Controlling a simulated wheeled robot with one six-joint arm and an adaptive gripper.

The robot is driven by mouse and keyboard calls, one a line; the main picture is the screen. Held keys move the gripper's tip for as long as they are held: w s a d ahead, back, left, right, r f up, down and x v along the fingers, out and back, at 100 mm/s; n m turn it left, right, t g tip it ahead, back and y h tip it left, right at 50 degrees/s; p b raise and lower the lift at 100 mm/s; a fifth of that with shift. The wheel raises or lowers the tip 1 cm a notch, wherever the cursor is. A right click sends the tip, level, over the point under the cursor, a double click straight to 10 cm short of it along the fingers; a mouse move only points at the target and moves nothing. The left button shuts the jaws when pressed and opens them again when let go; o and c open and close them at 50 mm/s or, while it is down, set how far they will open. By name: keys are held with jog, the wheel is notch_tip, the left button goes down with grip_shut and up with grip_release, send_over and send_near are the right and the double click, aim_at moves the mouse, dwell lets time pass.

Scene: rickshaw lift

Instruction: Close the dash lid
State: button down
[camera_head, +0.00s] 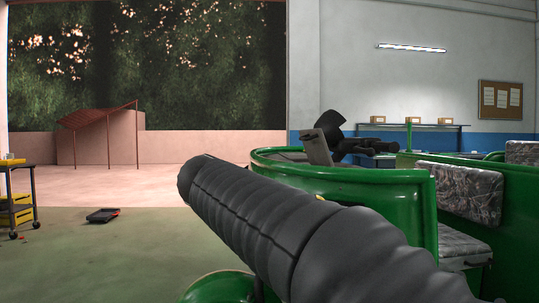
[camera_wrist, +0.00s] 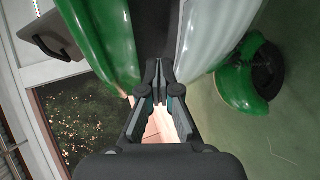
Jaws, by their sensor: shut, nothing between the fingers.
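The green rickshaw (camera_head: 345,187) stands right of centre in the head view. A grey tilted flap (camera_head: 318,149), which looks like the raised dash lid, stands up above its front rim. In the wrist view a grey panel (camera_wrist: 48,32) at the upper left seems to be the same lid, apart from my fingers. My gripper (camera_wrist: 160,72) is shut and empty, its fingertips together in front of the green and pale curved body panels (camera_wrist: 105,40). I cannot make out my gripper in the head view, where my dark arm crosses the middle. The dash opening is hidden.
Black handlebar parts (camera_head: 365,147) sit right beside the flap. Patterned seats (camera_head: 470,192) are at the right. A yellow-and-black tool cart (camera_head: 17,205) and a dark case (camera_head: 102,215) are on the left floor. The green floor between cart and rickshaw is mostly clear.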

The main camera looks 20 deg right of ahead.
jog(key=w+a+r+t+h+b, duration=0.1)
jog(key=w+a+r+h, duration=0.2)
jog(key=w+r+h, duration=0.55)
jog(key=y, duration=0.3)
send_near(301, 138)
jog(key=w+d, duration=0.1)
jog(key=w, duration=0.2)
jog(key=d, duration=0.2)
jog(key=shift+s+d+p, duration=0.1)
jog(key=shift+d+p, duration=0.25)
jog(key=shift+d, duration=0.05)
jog(key=shift+s+d+r+n, duration=0.15)
jog(key=shift+d+n, duration=0.15)
jog(key=shift+d, duration=0.45)
jog(key=shift+r, duration=0.1)
